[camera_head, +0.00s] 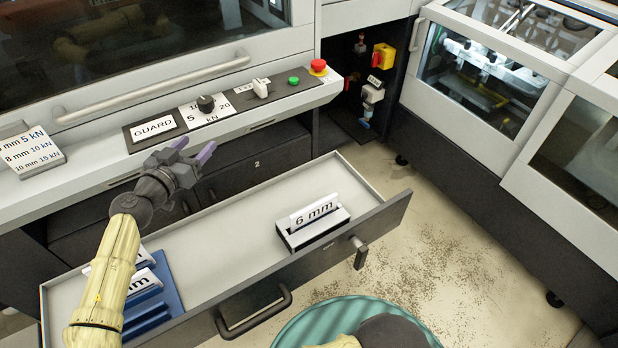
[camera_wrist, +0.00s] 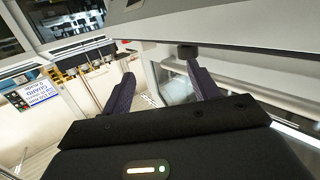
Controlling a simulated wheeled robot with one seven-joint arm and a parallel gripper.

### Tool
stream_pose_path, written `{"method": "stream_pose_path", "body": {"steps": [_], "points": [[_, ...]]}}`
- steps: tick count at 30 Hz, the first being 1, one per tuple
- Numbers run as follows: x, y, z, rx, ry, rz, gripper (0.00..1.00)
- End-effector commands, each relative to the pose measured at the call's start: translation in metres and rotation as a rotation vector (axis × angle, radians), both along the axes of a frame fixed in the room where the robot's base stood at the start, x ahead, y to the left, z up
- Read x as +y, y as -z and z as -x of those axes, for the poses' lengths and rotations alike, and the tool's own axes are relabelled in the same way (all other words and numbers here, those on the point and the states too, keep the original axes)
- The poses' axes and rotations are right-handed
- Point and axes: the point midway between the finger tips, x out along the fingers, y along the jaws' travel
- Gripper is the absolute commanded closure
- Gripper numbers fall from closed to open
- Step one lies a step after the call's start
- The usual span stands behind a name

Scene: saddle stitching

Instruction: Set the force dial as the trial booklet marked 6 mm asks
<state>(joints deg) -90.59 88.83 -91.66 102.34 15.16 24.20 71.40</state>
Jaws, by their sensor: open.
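The force dial (camera_head: 205,103) is a black knob on a white plate marked 5, 10, 20 and kN, on the machine's front panel. Its pointer setting is too small to read.
The drawer (camera_head: 225,240) is pulled out below my arm, with a blue rack (camera_head: 160,300) of booklets partly hidden by it. A GUARD label (camera_head: 154,127), a white switch (camera_head: 260,88), a green button (camera_head: 294,80) and a red button (camera_head: 318,67) flank the dial.

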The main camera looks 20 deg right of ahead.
Motion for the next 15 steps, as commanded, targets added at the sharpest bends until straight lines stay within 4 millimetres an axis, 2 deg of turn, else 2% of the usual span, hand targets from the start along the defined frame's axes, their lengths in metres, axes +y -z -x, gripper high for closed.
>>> {"method": "stream_pose_path", "body": {"steps": [15], "points": [[-0.081,0.026,-0.01,0.178,0.146,-0.032,0.4]]}}
